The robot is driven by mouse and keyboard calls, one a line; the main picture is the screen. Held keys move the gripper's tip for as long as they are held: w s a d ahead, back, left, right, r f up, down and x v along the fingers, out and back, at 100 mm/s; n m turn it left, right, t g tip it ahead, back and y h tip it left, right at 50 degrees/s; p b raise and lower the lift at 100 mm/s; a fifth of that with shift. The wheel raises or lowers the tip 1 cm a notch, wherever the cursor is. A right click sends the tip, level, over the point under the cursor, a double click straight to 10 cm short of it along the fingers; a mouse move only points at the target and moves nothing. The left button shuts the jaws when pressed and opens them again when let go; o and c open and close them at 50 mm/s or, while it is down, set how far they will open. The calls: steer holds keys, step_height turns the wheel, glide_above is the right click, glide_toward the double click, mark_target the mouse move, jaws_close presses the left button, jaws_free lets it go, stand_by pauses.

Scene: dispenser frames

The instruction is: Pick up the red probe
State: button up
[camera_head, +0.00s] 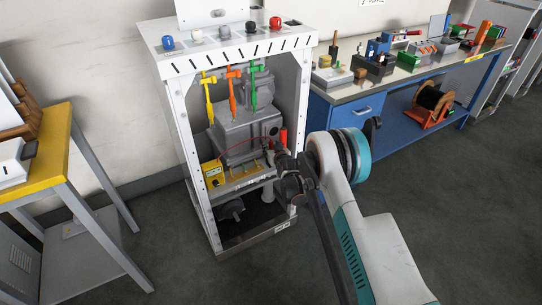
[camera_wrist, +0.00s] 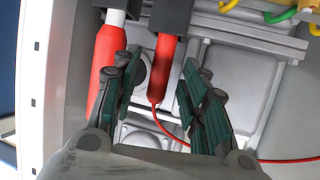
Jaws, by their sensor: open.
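In the wrist view, the red probe (camera_wrist: 163,68) hangs from a dark holder (camera_wrist: 171,14), with a thin red cable from its lower end. My gripper (camera_wrist: 158,82) is open, its green-padded fingers on either side of the probe with visible gaps. A second red, thicker handle (camera_wrist: 105,62) with a white end is left of the left finger, partly hidden by it. In the head view, my gripper (camera_head: 281,162) is at the cabinet's right front post, below a small red upright piece (camera_head: 283,137). I cannot tell which red handle that is.
The open white cabinet (camera_head: 182,124) holds a grey machine (camera_head: 243,133), yellow, orange and green valve handles above it and a yellow meter (camera_head: 213,173) below. A blue workbench (camera_head: 340,113) stands right, a yellow-topped table (camera_head: 52,143) left. The front floor has free room.

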steer(key=shift+x, duration=1.1)
jaws_close()
steer(key=shift+r, duration=0.1)
